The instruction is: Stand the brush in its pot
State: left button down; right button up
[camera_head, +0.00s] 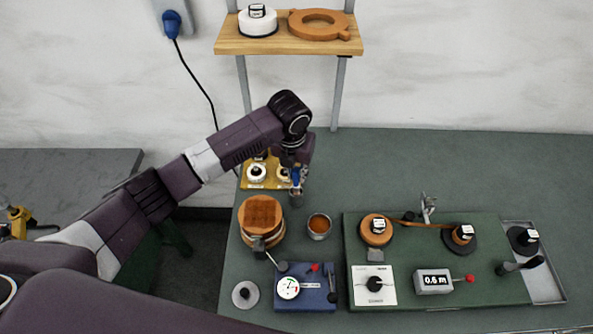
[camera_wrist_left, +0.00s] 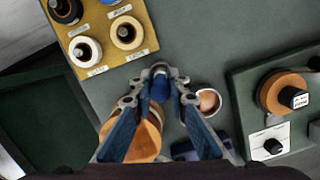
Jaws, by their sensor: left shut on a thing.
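My left gripper (camera_head: 296,180) is over the left part of the bench, in front of the yellow board. It is shut on a small blue and grey piece, which I take to be the brush (camera_wrist_left: 160,87); the fingers hide part of it. In the left wrist view the gripper (camera_wrist_left: 161,98) has this piece between its fingertips. A small grey cup with an orange inside (camera_head: 319,226), apparently the pot, stands to the right and nearer; it also shows in the left wrist view (camera_wrist_left: 208,101). The brush is apart from the cup. My right gripper is not in view.
A copper-coloured roll (camera_head: 262,214) stands left of the cup. A blue gauge box (camera_head: 318,299) is in front. A green board (camera_head: 450,275) with reels and a meter lies to the right. The yellow board (camera_head: 247,184) holds several spools. The bench's back right is clear.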

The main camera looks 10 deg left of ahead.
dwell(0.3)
pick_arm(q)
jog(key=c, duration=1.5)
grip_release()
jog(key=shift+o, duration=0.2)
jog(key=shift+r+p, duration=0.35)
jog(key=shift+r, duration=0.6)
jog(key=shift+r, duration=0.1)
jog(key=shift+r, duration=3.45)
jog(key=shift+s+f, duration=0.1)
